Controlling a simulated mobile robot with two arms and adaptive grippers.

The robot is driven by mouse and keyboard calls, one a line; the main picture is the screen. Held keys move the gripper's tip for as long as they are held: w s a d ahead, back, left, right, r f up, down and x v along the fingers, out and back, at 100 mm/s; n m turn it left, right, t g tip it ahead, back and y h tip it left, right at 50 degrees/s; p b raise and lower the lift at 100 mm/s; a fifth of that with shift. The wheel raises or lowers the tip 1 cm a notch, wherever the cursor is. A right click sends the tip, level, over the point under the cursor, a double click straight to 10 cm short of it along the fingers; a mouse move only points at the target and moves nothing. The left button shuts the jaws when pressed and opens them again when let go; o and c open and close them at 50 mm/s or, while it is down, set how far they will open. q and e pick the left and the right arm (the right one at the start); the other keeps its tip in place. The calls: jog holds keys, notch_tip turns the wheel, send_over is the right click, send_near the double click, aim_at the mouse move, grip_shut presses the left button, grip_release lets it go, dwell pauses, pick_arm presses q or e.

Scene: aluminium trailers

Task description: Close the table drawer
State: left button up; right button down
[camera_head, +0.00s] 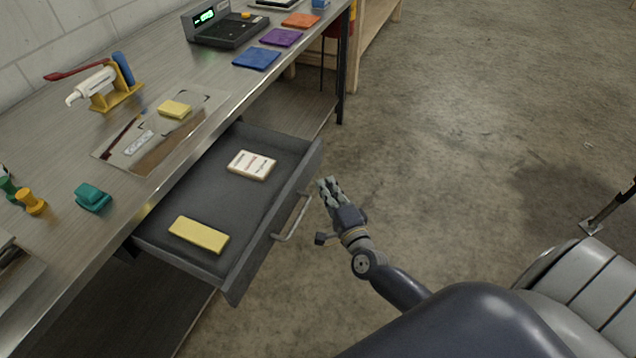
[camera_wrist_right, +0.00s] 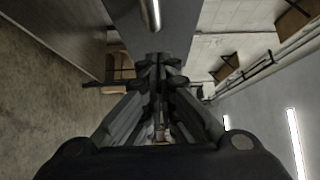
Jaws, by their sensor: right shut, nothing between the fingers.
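The table drawer (camera_head: 272,233) stands pulled out from under the metal-topped table (camera_head: 215,133). Its bar handle (camera_head: 293,220) is on the front panel and also shows at the top of the right wrist view (camera_wrist_right: 151,14). A yellow block (camera_head: 198,235) and a white box with printed lines (camera_head: 251,165) lie in the drawer. My right gripper (camera_head: 328,187) is shut and empty, just right of the drawer's front near its far corner, with a small gap showing. In the right wrist view its fingers (camera_wrist_right: 158,70) point toward the drawer front. My left gripper is out of view.
On the tabletop are a teal stapler-like object (camera_head: 93,197), a yellow sponge (camera_head: 174,109), a tool on a yellow stand (camera_head: 115,95), a scale (camera_head: 225,30) and coloured cloths (camera_head: 256,58). The concrete floor (camera_head: 450,120) right of the drawer is clear.

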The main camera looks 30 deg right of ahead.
jog(key=shift+w+a, duration=0.95)
jog(key=shift+w, duration=0.05)
